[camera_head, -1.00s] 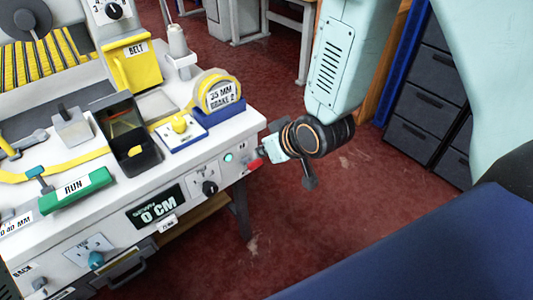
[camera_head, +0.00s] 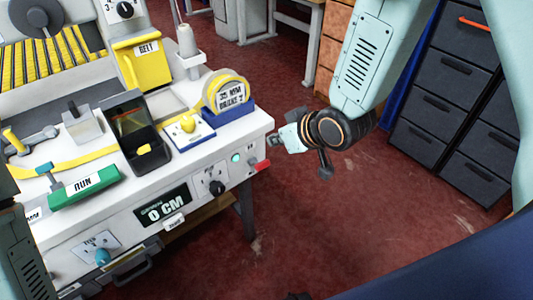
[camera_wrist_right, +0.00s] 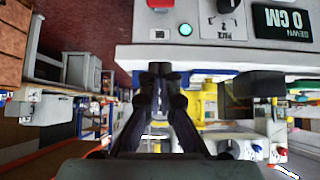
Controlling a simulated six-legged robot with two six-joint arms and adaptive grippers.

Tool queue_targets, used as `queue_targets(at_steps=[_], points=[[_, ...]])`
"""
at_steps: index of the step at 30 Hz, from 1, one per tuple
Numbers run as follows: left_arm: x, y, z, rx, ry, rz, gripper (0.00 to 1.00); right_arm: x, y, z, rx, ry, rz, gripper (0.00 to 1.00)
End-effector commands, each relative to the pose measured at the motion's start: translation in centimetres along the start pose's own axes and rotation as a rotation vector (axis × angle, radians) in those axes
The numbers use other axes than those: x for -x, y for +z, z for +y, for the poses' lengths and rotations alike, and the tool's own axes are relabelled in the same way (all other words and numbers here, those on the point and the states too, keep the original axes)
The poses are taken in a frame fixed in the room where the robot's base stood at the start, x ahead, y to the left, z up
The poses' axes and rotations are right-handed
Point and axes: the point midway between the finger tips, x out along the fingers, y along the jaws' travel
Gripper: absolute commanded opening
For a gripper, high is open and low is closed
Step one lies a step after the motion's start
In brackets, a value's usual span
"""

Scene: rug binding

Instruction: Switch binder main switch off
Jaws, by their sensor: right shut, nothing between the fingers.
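The binder's main switch (camera_head: 262,166) is a red handle at the right end of the machine's white front panel. It lies beside a round green lamp (camera_head: 236,158), which looks lit. My right gripper (camera_head: 278,141) is shut and empty, just above and to the right of the red handle, apparently apart from it. In the right wrist view the shut fingertips (camera_wrist_right: 160,70) point at the panel edge. The red handle (camera_wrist_right: 160,3) is cut off at the top there, near the green lamp (camera_wrist_right: 185,30). My left gripper is out of view.
A black knob (camera_head: 216,188) and a "0 CM" display (camera_head: 162,206) are on the same panel. A tape roll in a blue holder (camera_head: 228,95) stands above it on the table. Dark drawers (camera_head: 445,105) stand at the right. The red floor between is clear.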

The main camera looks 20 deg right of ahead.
Motion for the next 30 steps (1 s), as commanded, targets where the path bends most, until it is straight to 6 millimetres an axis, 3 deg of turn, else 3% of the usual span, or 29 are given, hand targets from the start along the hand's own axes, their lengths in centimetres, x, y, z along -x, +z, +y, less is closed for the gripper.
queue_targets(at_steps=[5, 18, 24, 30], points=[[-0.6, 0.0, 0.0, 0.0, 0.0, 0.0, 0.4, -2.0, 0.2, 0.0, 0.002, 0.001, -0.002, 0.0], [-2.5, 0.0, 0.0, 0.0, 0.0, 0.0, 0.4, -10.2, 0.3, 0.1, -0.002, 0.002, 0.0, 0.0], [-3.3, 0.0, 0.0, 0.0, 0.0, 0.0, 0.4, -10.6, 3.1, 0.1, -0.005, 0.002, -0.004, 0.0], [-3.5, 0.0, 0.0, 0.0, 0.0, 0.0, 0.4, -10.8, 4.0, 0.1, -0.004, 0.003, -0.001, 0.0]])
